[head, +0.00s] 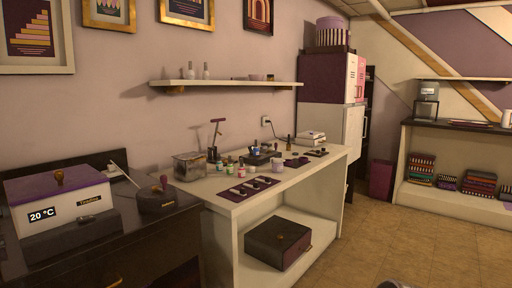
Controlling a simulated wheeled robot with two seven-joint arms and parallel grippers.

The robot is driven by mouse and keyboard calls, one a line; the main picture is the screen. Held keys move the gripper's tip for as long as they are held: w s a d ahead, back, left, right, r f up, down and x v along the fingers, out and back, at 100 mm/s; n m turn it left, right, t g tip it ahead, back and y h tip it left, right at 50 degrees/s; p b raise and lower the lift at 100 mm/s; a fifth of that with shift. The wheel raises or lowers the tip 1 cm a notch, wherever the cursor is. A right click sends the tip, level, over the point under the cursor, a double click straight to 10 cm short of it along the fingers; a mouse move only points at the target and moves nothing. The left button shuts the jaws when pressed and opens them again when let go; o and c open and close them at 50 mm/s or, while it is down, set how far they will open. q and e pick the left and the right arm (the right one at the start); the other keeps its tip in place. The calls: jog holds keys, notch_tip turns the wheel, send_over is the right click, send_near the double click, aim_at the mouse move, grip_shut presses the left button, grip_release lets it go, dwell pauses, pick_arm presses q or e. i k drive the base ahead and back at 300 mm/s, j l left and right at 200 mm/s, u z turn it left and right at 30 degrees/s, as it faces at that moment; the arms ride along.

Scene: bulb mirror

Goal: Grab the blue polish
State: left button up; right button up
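A row of small polish bottles (231,164) stands on the white table (262,195), in front of a dark tray or box. They are too small to tell each colour surely. A small blue spot (256,150) shows among the items at the dark holder behind them, and I cannot tell whether it is the blue polish. Neither of my grippers is in view.
A glass-like box (189,166) stands left of the bottles, and a dark purple mat (248,188) with small items lies in front. A dark box (278,243) sits on the lower shelf. A dark counter with a white purple-topped box (62,200) is at left. Tiled floor (375,235) is open at right.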

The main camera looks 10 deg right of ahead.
aim_at(255, 149)
jog(key=i+l, duration=0.3)
jog(key=i+l+u, duration=0.1)
jog(key=i+l, duration=0.15)
jog(key=l, duration=0.25)
jog(key=i+l, duration=0.3)
jog(key=i+l+u, duration=0.1)
jog(key=i+l, duration=0.15)
jog(key=l, duration=0.25)
